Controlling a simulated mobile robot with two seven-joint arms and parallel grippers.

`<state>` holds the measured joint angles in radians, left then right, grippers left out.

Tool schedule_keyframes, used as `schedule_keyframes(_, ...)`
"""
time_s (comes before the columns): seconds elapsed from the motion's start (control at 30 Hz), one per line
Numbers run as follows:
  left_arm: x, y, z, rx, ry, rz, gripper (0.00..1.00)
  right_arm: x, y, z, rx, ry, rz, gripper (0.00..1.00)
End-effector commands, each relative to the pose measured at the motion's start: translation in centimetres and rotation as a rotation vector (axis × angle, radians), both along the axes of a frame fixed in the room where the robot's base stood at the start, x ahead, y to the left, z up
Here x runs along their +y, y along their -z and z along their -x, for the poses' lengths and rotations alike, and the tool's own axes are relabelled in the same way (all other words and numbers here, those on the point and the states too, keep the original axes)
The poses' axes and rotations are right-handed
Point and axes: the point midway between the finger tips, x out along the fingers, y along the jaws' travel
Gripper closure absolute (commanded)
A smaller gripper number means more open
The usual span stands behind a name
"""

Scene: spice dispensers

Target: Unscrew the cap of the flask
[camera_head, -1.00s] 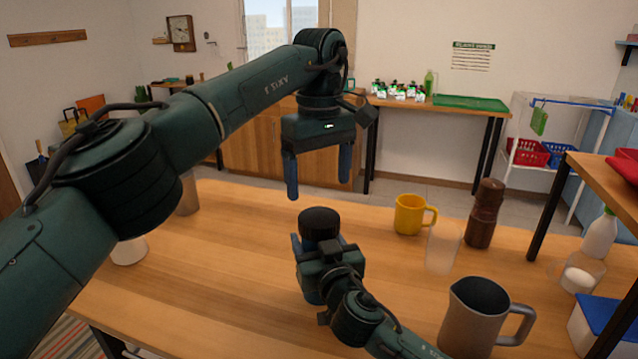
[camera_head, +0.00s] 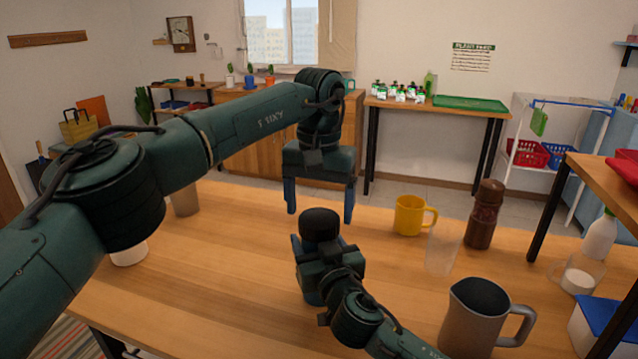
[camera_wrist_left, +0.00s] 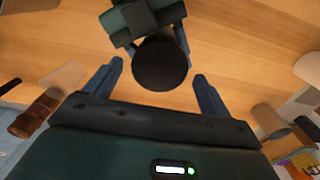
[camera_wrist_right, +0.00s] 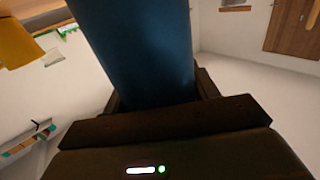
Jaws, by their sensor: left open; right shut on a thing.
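The flask has a black round cap (camera_head: 320,225) on top and a blue body (camera_wrist_right: 146,45), which fills the middle of the right wrist view. It stands upright at the middle of the table. My right gripper (camera_head: 314,262) is shut around the flask's body, below the cap. My left gripper (camera_head: 320,207) is open and empty, pointing down above the cap. In the left wrist view the cap (camera_wrist_left: 161,63) shows as a black disc, just beyond and between the open fingertips. The fingers do not touch it. Most of the flask's body is hidden by my right gripper in the head view.
A yellow mug (camera_head: 409,215), a clear glass (camera_head: 442,248), a brown grinder (camera_head: 485,214) and a grey pitcher (camera_head: 474,318) stand to the right. A white cup (camera_head: 129,252) and a grey-brown cup (camera_head: 185,200) stand at the left. The table (camera_head: 215,275) between is clear.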

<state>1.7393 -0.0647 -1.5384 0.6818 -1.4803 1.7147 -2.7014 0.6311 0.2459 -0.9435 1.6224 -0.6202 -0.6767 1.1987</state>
Motion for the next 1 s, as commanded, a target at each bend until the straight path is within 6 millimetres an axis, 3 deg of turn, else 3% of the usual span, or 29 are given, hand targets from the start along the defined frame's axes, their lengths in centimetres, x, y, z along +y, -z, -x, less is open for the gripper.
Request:
schedule_keyframes(0.2, 0.0, 2.4, 0.0, 0.001, -0.001, -0.001, 0.17, 0.0, 0.1, 0.0, 0.001, 0.000, 0.001, 1.00)
schedule_keyframes(0.57, 0.0, 2.8, 0.0, -0.001, -0.003, -0.001, 0.18, 0.0, 0.1, 0.0, 0.001, 0.000, 0.000, 1.00)
schedule_keyframes(1.0, 0.0, 2.8, 0.0, -0.001, -0.003, -0.001, 0.54, 0.0, 0.1, 0.0, 0.001, 0.001, 0.000, 1.00)
